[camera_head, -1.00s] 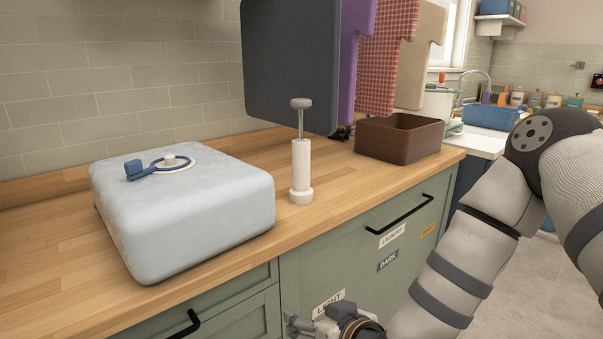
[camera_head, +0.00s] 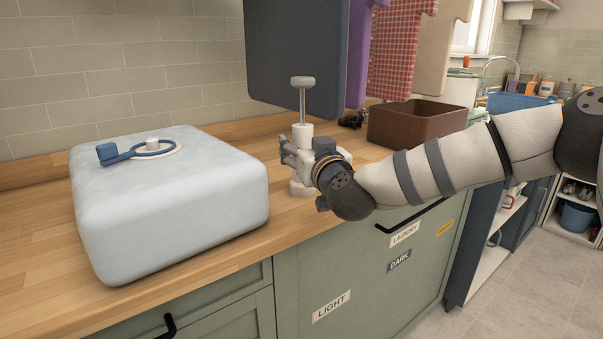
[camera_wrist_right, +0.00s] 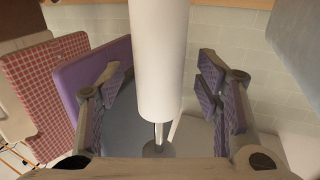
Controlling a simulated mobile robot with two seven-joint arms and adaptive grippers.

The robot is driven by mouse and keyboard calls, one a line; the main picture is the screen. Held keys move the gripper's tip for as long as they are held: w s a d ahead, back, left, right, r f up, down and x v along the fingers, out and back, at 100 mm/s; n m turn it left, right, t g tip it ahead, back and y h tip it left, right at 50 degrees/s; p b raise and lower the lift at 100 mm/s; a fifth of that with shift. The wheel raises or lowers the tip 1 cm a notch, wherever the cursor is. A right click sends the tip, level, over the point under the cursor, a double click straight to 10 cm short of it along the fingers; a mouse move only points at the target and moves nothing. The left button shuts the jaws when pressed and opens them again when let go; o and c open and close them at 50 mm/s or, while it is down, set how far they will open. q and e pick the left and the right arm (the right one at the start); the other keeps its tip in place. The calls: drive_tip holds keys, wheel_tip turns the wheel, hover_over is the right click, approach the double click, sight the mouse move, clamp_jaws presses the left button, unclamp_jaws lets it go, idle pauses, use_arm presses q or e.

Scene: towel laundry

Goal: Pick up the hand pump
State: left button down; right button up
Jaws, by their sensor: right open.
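The hand pump (camera_head: 302,131) stands upright on the wooden counter, with a white body, a thin metal rod and a grey handle on top. My right gripper (camera_head: 288,155) is at the pump's body and hides part of it in the head view. In the right wrist view the white pump body (camera_wrist_right: 160,60) stands between the two spread fingers of my right gripper (camera_wrist_right: 163,85), with gaps on both sides. The pump's grey handle shows low in that view. My left gripper is not in view.
A pale blue padded block (camera_head: 170,210) with a blue strap and valve on top sits left of the pump. A brown bin (camera_head: 415,128) stands behind to the right. Hanging towels (camera_head: 295,55) are above and behind the pump. Green labelled drawers (camera_head: 350,270) are below the counter edge.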

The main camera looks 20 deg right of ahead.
drive_tip(key=shift+w+f, duration=0.1)
drive_tip(key=shift+w, duration=0.65)
drive_tip(key=shift+s, duration=0.1)
drive_tip(key=shift+c, duration=0.6)
clamp_jaws()
